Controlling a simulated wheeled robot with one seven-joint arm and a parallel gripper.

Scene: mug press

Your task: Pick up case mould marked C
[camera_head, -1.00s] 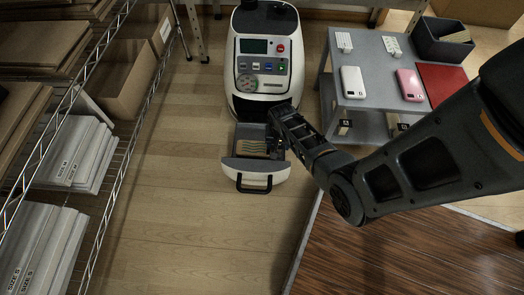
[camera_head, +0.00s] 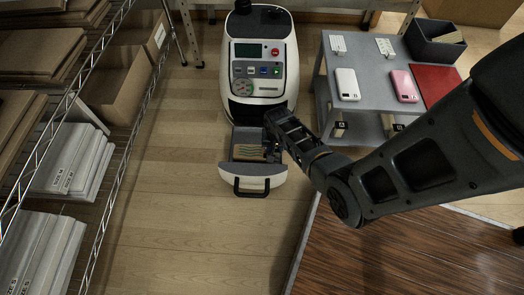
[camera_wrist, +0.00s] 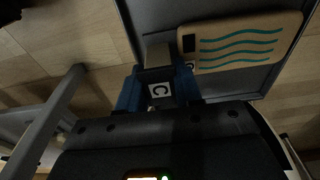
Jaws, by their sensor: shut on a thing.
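My gripper (camera_wrist: 160,88) has its blue fingers closed on the case mould marked C (camera_wrist: 160,91), a dark block with a white label. In the head view my gripper (camera_head: 270,150) is inside the right side of the machine's open drawer (camera_head: 252,182), and the mould cannot be made out there. A tan phone case with teal wavy lines (camera_wrist: 245,42) lies in the drawer beside the mould; it also shows in the head view (camera_head: 247,152). Whether the mould touches the drawer floor cannot be told.
The white machine (camera_head: 258,85) stands behind the drawer. A grey table (camera_head: 375,90) at right carries a white phone (camera_head: 347,84) and a pink phone (camera_head: 404,86); labelled blocks (camera_head: 340,129) sit on its lower shelf. A wire shelf with boxes (camera_head: 75,165) stands left. The floor between is clear.

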